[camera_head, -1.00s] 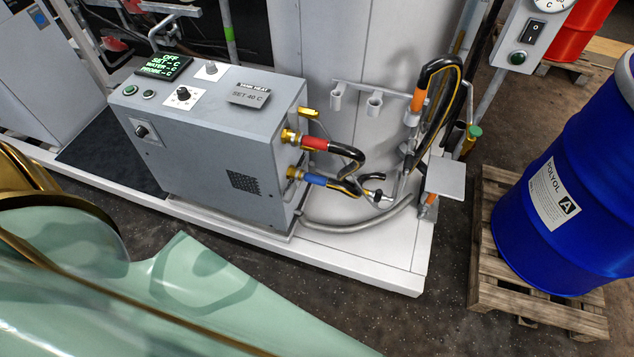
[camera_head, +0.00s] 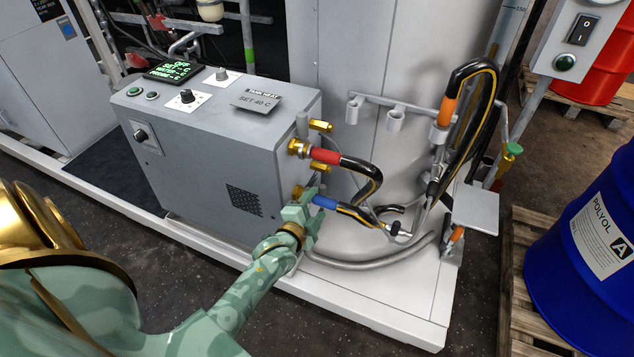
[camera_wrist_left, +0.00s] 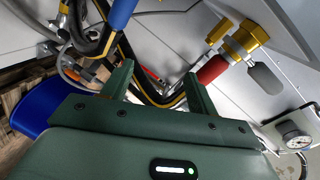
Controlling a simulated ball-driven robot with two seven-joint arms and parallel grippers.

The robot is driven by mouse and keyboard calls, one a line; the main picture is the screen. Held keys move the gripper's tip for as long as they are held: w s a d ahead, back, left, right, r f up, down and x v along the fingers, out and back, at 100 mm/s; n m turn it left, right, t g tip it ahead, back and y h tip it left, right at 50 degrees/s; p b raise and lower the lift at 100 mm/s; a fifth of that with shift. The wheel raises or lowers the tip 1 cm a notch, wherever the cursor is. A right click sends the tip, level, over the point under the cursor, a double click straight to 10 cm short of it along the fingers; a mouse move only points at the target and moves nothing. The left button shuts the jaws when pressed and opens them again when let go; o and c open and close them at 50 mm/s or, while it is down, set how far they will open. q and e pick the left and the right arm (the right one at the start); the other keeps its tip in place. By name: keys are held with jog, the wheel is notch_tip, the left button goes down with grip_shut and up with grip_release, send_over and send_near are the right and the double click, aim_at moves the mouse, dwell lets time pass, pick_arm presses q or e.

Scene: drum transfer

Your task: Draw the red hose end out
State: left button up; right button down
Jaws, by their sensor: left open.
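The red hose end (camera_head: 326,156) sits in the upper brass coupling (camera_head: 299,148) on the side of the grey heater unit, and its black hose with a yellow stripe bends down. The blue hose end (camera_head: 325,202) is below it, at the lower port. My left gripper (camera_head: 313,202) is open beside the blue end, below the red one. In the left wrist view the red end (camera_wrist_left: 212,69) lies past the right-hand finger, and the blue end (camera_wrist_left: 122,13) is near the left-hand finger. Striped hose shows between the open fingers (camera_wrist_left: 157,80). The right gripper is out of view.
A hose rack (camera_head: 397,112) with empty holders stands to the right, with an orange-ended hose (camera_head: 447,110) hanging at its right end. A grey hose (camera_head: 370,262) curves over the white platform (camera_head: 380,305). A blue drum (camera_head: 590,250) stands on a pallet at right.

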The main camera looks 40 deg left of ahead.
aim_at(323, 160)
pick_arm(q)
notch_tip(323, 160, up, 8)
jog(key=w+a+f+m+t+y, duration=0.1)
jog(key=w+a+m+t, duration=0.1)
jog(key=m, duration=0.2)
jog(key=b+x, duration=0.2)
jog(key=x, duration=0.1)
jog(key=b+x, duration=0.1)
jog(key=x, duration=0.3)
jog(key=shift+w+a+r+b, duration=0.15)
jog(key=shift+a+r+b, duration=0.1)
jog(key=shift+b, duration=0.1)
jog(key=shift+w+a, duration=0.15)
jog(key=shift+w, duration=0.55)
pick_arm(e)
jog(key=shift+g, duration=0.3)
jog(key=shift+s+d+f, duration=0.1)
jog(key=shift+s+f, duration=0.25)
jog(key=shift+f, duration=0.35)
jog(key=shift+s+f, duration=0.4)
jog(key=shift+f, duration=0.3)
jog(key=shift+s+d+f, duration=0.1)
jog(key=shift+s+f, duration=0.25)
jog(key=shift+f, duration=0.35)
pick_arm(q)
jog(key=shift+r, duration=0.1)
grip_shut()
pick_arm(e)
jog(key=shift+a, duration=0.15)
